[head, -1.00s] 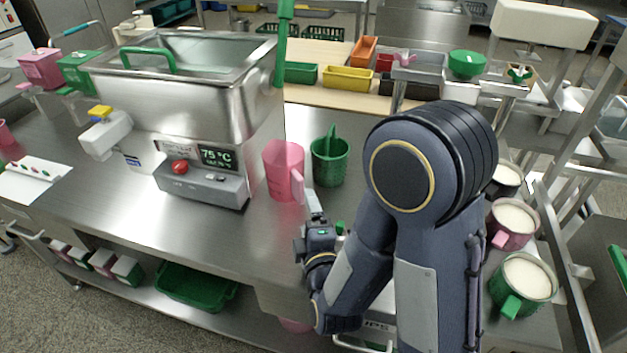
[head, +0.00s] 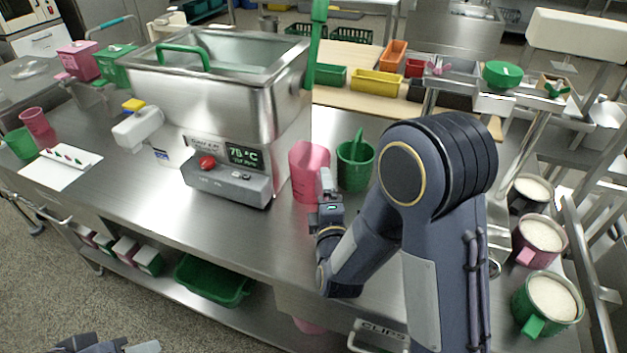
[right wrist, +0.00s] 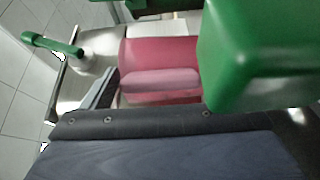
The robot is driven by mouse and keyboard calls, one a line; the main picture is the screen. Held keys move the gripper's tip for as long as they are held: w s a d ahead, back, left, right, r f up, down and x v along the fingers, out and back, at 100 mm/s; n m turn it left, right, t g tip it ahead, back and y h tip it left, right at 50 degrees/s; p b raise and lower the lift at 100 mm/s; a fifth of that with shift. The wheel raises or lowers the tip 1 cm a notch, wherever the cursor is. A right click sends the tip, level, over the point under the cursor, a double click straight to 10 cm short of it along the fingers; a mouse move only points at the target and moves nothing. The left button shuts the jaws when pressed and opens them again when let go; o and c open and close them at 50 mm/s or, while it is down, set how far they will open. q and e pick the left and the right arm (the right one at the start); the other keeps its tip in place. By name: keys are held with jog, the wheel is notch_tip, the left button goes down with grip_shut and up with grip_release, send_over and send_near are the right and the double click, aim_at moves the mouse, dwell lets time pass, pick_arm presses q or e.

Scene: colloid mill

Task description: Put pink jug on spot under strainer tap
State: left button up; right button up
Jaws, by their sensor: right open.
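The pink jug (head: 307,168) stands upright on the steel counter, right of the steel vat and beside a green strainer-like pot (head: 354,165). My right gripper (head: 326,182) is open at the jug's right front side, its fingers covering the handle area; contact cannot be told. The right wrist view shows a pink surface (right wrist: 160,65) beside a large green block (right wrist: 250,50); I cannot tell which things these are. The vat has a white tap (head: 137,127) with a yellow top. My left gripper (head: 125,346) barely shows at the bottom edge, too cut off to read.
A control box (head: 228,180) with a red button sits before the vat (head: 215,100). A white sheet (head: 62,170) lies left, near pink (head: 35,122) and green (head: 20,143) cups. Pink (head: 540,240) and green (head: 550,300) jugs of white liquid stand right. The counter's front is clear.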

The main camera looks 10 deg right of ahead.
jog(key=shift+c, duration=0.2)
jog(key=c, duration=1)
